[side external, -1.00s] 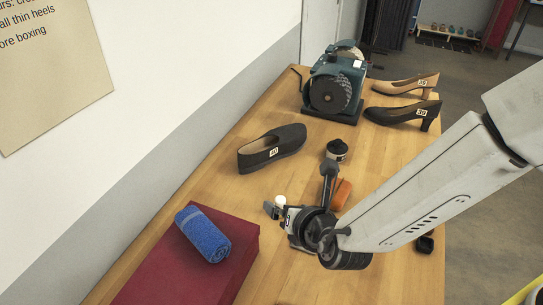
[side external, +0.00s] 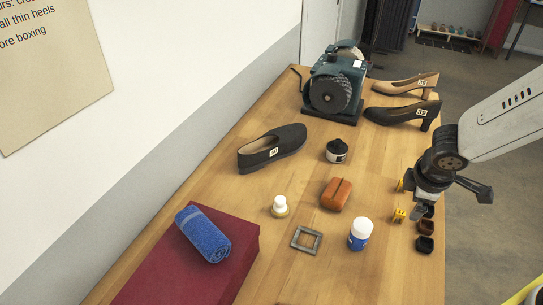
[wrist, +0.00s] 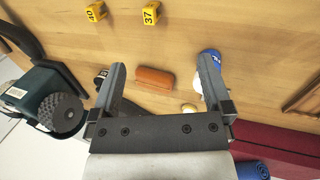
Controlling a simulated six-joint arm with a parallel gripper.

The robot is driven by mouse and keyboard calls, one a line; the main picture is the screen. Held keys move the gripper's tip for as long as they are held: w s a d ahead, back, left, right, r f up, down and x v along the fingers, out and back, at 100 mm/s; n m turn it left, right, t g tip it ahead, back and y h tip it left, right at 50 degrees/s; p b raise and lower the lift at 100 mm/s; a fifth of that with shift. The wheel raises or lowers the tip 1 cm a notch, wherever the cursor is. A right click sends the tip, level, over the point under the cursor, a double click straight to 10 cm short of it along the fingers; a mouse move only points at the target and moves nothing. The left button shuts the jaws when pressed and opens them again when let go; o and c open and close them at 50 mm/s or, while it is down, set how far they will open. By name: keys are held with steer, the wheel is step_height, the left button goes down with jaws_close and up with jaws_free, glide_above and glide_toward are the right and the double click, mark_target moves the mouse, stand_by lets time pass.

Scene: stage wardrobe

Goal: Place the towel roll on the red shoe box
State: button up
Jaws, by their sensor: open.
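The blue towel roll (side external: 203,235) lies on its side on top of the red shoe box (side external: 170,265) at the near left of the bench. In the wrist view, part of the towel roll (wrist: 252,170) and the red box (wrist: 285,145) show at the lower right. My gripper (side external: 452,200) is open and empty at the right edge of the bench, well apart from the roll and the box. In the wrist view my gripper (wrist: 162,80) has its two fingers spread wide, with nothing held between them.
Between box and gripper stand a small white-capped bottle (side external: 280,206), a metal frame (side external: 306,239), an orange-brown block (side external: 336,194) and a white-and-blue bottle (side external: 359,234). A black jar (side external: 337,151), shoes (side external: 272,149) and a green grinder (side external: 334,85) are farther back.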

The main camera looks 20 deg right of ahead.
steer(key=s+d+m+y, duration=0.1)
steer(key=m, duration=0.2)
steer(key=d+r+m, duration=0.1)
steer(key=m, duration=0.2)
steer(key=s+d+m+y, duration=0.1)
steer(key=d+m, duration=0.1)
steer(key=m, duration=0.1)
steer(key=shift+s+r+m+y, duration=0.3)
